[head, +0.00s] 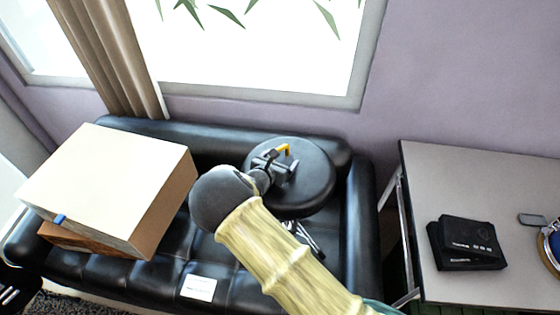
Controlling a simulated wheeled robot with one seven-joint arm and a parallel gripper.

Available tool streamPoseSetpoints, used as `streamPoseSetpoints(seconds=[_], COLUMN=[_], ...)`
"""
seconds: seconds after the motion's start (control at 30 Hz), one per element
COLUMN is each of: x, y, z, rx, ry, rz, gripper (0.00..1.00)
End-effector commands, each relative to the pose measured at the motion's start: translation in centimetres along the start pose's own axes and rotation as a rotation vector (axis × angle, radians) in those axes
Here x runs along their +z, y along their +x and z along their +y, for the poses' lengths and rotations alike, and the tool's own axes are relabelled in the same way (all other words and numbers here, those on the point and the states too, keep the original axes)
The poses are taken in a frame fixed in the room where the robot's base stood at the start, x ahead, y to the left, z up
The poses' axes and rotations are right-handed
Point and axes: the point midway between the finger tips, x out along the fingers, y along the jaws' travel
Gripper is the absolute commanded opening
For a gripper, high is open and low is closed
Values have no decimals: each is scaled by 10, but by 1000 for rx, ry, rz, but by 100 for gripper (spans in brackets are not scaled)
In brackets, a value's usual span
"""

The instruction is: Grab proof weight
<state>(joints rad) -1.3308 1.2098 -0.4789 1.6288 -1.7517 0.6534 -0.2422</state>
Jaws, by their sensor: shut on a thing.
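My gripper (284,167) is over the round black stool seat (312,192), in the middle of the head view. It is shut on a small yellow piece (285,148) that sticks out past the jaws. This piece may be the proof weight; most of it is hidden by the jaws, so its full shape cannot be told. I cannot tell whether it touches the seat below. My arm comes in from the lower right and covers part of the stool and sofa.
At the right, a grey table (450,180) holds black boxes (466,243) and a small grey item (532,220).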

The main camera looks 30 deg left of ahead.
Motion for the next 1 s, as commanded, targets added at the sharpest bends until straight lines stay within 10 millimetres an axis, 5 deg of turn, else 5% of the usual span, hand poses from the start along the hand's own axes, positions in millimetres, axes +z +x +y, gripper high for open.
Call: streamPoseSetpoints(seconds=[0.6,1.0], x=[78,92], y=[-31,-37], z=[0,0], rx=[1,0], ry=[6,2], rz=[-7,-7], gripper=[11,11])
